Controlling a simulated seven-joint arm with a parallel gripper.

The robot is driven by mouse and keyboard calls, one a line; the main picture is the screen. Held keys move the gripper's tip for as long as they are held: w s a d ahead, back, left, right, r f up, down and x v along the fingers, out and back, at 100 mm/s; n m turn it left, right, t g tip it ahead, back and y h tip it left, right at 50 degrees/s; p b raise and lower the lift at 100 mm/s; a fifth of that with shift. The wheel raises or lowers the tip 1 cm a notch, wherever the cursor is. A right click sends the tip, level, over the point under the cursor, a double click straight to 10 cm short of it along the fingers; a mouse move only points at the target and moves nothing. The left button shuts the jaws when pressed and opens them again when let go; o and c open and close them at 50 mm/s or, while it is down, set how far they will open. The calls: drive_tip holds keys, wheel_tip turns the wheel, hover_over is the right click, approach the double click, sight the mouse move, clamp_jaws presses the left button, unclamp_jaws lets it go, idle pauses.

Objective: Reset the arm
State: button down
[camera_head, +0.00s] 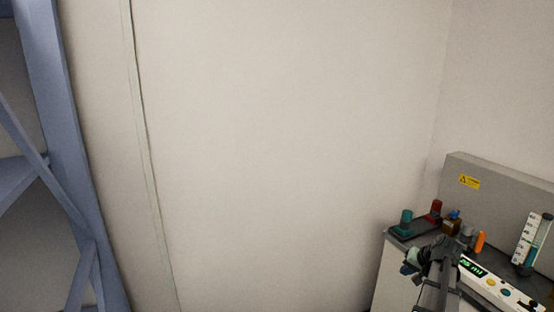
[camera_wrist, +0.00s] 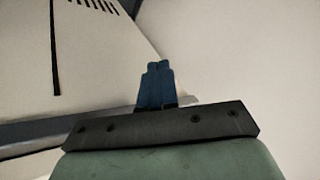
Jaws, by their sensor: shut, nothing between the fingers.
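My gripper shows in the wrist view (camera_wrist: 158,72), its two blue fingers pressed together with nothing between them. Beyond the fingers are a pale wall and a light panel with dark slots. In the head view, my gripper (camera_head: 408,268) is at the lower right, in front of the lab bench's front-left corner, small and dark. From this view I cannot tell its exact distance from the bench.
The grey bench machine (camera_head: 510,205) with a yellow warning label stands at the right. A tray (camera_head: 408,233) holds green and red bottles. An orange object (camera_head: 480,242), a graduated cylinder (camera_head: 530,245) and a lit display panel (camera_head: 495,287) are close by. A blue metal frame (camera_head: 62,120) stands at the left.

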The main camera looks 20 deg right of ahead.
drive_tip(key=w+a+f+n+g+y, duration=0.15)
drive_tip(key=w+a+f, duration=0.25)
drive_tip(key=a, duration=0.6)
drive_tip(key=w+a+f+n+g, duration=0.1)
drive_tip(key=w+a+f+n, duration=0.3)
drive_tip(key=a, duration=0.6)
drive_tip(key=w+a+f+m+g, duration=0.1)
drive_tip(key=w+a+f, duration=0.3)
drive_tip(key=a, duration=0.6)
drive_tip(key=s+a+f+n+g+h, duration=0.1)
drive_tip(key=s+a+f+n, duration=0.3)
drive_tip(key=a, duration=0.8)
drive_tip(key=s+a+f+n+g, duration=0.25)
drive_tip(key=a+f, duration=0.35)
drive_tip(key=a, duration=0.7)
drive_tip(key=s+f+g, duration=0.3)
drive_tip(key=s+f, duration=0.7)
drive_tip(key=s, duration=0.5)
drive_tip(key=s+f+g, duration=0.3)
drive_tip(key=s+f, duration=0.7)
drive_tip(key=s, duration=0.5)
drive_tip(key=shift+s+f+m, duration=0.25)
drive_tip(key=shift+f+m, duration=0.05)
drive_tip(key=shift+f, duration=0.1)
drive_tip(key=c, duration=1.8)
unclamp_jaws()
drive_tip(key=shift+c, duration=0.2)
